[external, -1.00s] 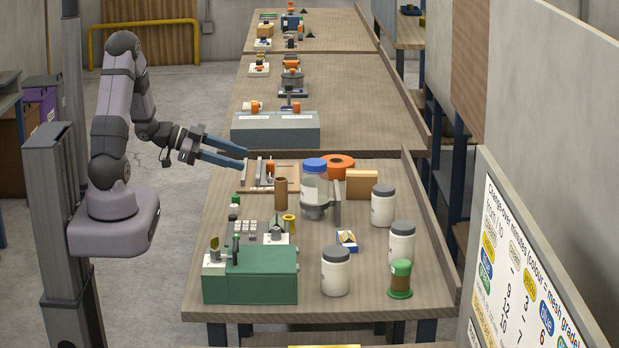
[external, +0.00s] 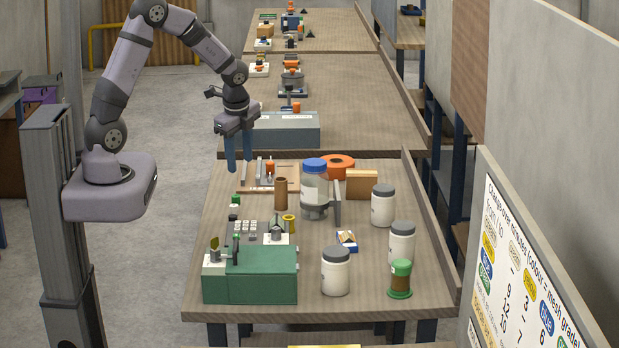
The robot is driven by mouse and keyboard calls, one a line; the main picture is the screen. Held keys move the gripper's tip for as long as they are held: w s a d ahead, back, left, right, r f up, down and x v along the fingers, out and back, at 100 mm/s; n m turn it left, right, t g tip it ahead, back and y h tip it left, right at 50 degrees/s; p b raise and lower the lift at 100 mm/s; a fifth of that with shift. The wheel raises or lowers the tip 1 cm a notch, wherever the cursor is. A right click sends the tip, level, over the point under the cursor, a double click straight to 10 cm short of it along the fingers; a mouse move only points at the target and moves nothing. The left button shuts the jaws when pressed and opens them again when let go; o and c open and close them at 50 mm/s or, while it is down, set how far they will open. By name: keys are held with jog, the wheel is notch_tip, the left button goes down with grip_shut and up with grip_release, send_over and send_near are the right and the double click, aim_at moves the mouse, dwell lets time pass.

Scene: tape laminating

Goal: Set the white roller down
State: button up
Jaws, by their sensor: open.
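My gripper (external: 239,160) hangs with its two blue fingers pointing down, above the far left part of the near bench. The fingers are apart with nothing between them. I cannot make out a white roller with certainty in this view. Just right of my gripper is a low fixture (external: 286,181) with light strips and a small orange cylinder (external: 270,168) on it. My fingers partly cover the area behind them, so anything small there is hidden.
White jars (external: 383,207) are at the right. A green machine (external: 250,275) fills the front left. A grey block (external: 295,130) is behind.

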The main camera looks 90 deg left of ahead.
jog(key=d+r+m+g+h, duration=0.1)
jog(key=d+h, duration=0.1)
jog(key=d, duration=0.5)
send_near(234, 206)
jog(key=shift+s+a+f+p, duration=0.15)
jog(key=shift+f+p, duration=0.4)
jog(key=shift+f, duration=0.9)
jog(key=shift+s+a+f+p, duration=0.15)
jog(key=shift+f+p, duration=0.35)
jog(key=shift+f, duration=0.95)
jog(key=shift+a+f+p, duration=0.25)
jog(key=shift+f+p, duration=0.3)
jog(key=shift+f, duration=0.85)
grip_shut()
